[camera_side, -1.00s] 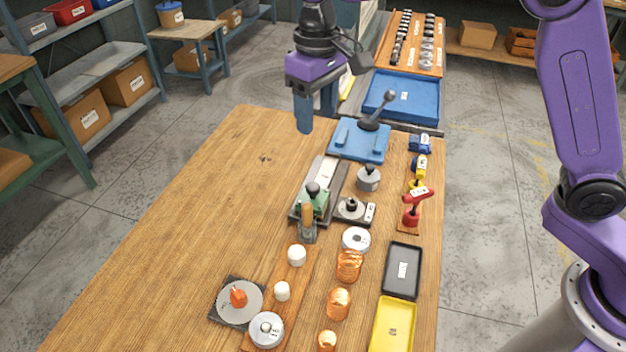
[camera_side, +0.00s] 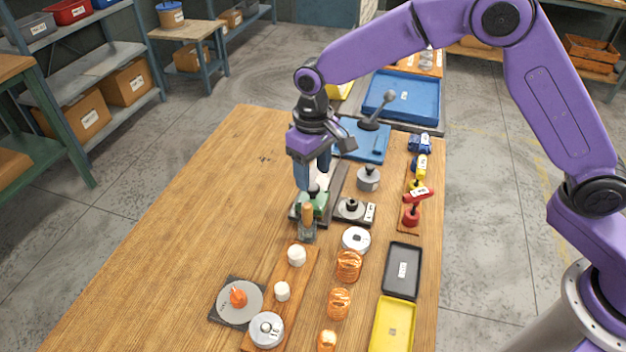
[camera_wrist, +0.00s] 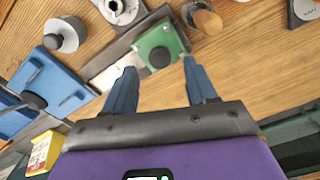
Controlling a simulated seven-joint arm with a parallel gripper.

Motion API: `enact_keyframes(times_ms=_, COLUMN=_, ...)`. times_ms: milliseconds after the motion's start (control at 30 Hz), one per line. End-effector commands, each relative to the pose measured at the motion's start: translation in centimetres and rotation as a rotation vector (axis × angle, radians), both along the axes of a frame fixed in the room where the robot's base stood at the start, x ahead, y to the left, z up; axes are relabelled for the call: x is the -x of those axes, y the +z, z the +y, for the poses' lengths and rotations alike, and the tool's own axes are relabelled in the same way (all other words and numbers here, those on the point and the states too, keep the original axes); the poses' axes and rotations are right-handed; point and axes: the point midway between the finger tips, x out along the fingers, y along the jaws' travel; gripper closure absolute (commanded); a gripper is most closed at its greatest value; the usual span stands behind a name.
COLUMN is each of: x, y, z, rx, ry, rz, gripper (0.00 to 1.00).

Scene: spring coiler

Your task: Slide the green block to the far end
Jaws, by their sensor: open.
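The green block (camera_side: 312,209) with a dark knob on top sits on a dark rail (camera_side: 336,184) at its near end, beside a wooden-handled piece (camera_side: 307,220). In the wrist view the green block (camera_wrist: 163,38) and its round dark knob (camera_wrist: 160,57) lie just beyond my fingertips. My gripper (camera_side: 313,185) is open and empty, pointing down over the rail. In the wrist view the two blue fingers of my gripper (camera_wrist: 160,66) are spread to either side of the knob. I cannot tell whether they touch it. My gripper hides part of the rail in the side view.
A blue lever fixture (camera_side: 365,140) stands past the rail's far end, and a grey cylinder (camera_side: 368,179) and a small plate with a dark knob (camera_side: 350,209) stand to its right. Copper coils (camera_side: 348,266) and white pieces (camera_side: 296,255) lie nearer. The table's left side is clear.

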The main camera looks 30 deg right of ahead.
Motion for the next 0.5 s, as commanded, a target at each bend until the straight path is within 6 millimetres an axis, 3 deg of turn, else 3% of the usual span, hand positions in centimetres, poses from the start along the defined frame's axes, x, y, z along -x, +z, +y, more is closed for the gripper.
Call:
enact_keyframes(times_ms=200, x=0.0, y=-2.7, z=0.0, rx=0.002, ry=-0.001, rz=0.001, gripper=0.43)
enact_keyframes(times_ms=500, x=0.0, y=-3.5, z=0.0, rx=0.0, ry=-0.001, rz=-0.001, gripper=0.43)
